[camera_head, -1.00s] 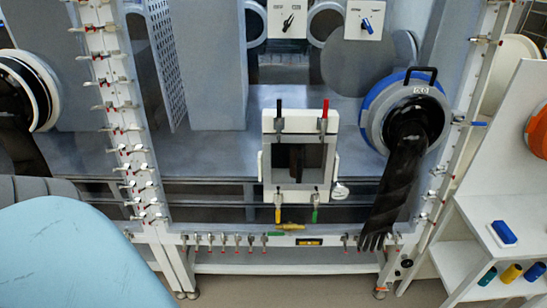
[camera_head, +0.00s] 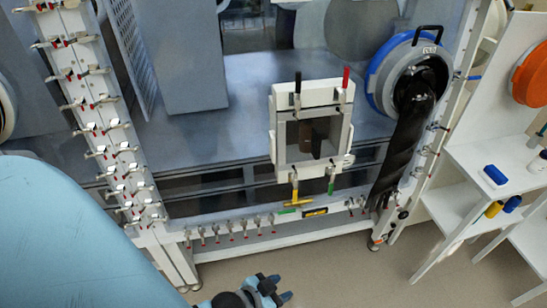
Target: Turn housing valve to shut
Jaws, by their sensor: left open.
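A white-framed square housing (camera_head: 276,150) with a dark window stands on the front of the glovebox. Black (camera_head: 298,84) and red (camera_head: 345,80) handles rise from its top. Below it hang a yellow lever (camera_head: 294,188) and a green lever (camera_head: 331,187). A yellow piece (camera_head: 298,203) lies roughly crosswise just under the yellow lever. I cannot tell which of these is the housing valve. My left gripper (camera_head: 280,288), with blue fingertips, is open and empty at the bottom edge, well below the housing and apart from it. My right gripper is out of view.
A black glove (camera_head: 398,150) hangs from a blue-rimmed port (camera_head: 376,75) right of the housing. Several small clamps line the left post (camera_head: 92,92) and bottom rail (camera_head: 240,243). White shelves (camera_head: 490,160) stand at right. The floor (camera_head: 370,285) before the rail is clear.

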